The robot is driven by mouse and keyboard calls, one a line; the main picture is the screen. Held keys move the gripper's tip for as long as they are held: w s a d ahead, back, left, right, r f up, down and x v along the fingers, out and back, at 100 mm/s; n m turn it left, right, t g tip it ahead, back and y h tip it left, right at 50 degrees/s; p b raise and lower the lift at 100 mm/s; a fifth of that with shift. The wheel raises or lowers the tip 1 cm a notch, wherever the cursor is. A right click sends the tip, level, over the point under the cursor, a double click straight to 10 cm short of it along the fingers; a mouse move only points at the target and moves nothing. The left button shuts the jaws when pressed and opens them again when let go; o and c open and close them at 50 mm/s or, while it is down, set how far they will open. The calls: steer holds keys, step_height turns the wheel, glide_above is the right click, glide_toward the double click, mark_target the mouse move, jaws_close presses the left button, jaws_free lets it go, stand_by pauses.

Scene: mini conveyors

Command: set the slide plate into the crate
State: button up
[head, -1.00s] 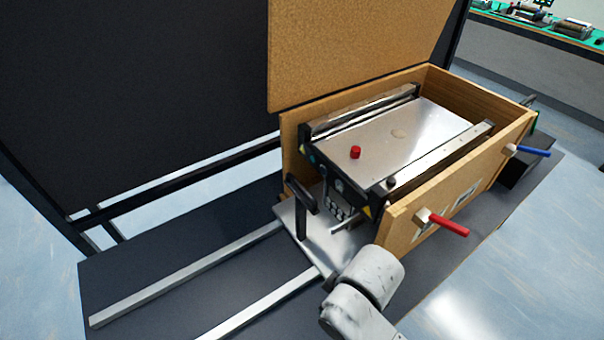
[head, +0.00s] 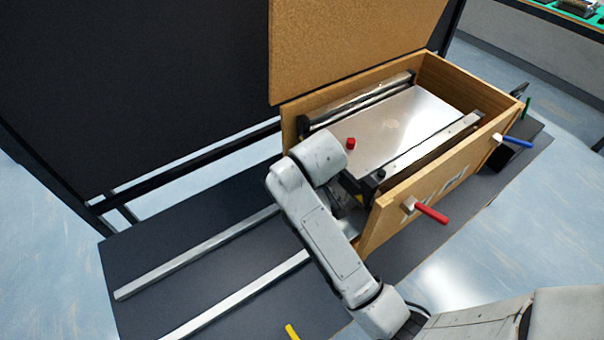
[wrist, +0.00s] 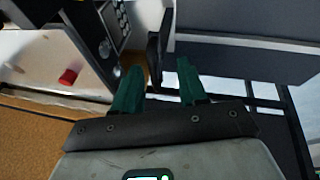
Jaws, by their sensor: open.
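The wooden crate (head: 381,229) stands with its near end open and a mini conveyor (head: 395,125) inside. The slide plate (head: 349,224) is a flat metal plate at that open end, mostly hidden behind my arm in the head view. In the wrist view part of the plate (wrist: 147,28) shows pale, with its upright black handle (wrist: 154,58). My gripper (wrist: 158,67) is open, its green fingers on either side of the handle as seen there. I cannot tell whether they touch it. In the head view the gripper is hidden behind my arm.
Two metal rails (head: 195,254) run from the plate along the dark base (head: 165,245). A red-handled latch (head: 431,213) and a blue-handled latch (head: 517,141) stick out from the crate's side. A cork-coloured panel (head: 355,45) stands upright behind. A red knob (head: 350,143) tops the conveyor.

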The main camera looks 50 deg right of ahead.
steer(key=w+d+r+m+g+y, duration=0.1)
steer(key=w+d+r+m+g, duration=0.15)
steer(key=w+r+g, duration=0.35)
steer(key=f, duration=0.3)
steer(key=d+f+t, duration=0.1)
steer(key=f, duration=0.3)
steer(key=d+f+t, duration=0.1)
steer(key=f, duration=0.3)
steer(key=shift+w+f+n, duration=0.15)
steer(key=shift+w+n, duration=0.15)
steer(key=shift+n, duration=0.05)
jaws_close()
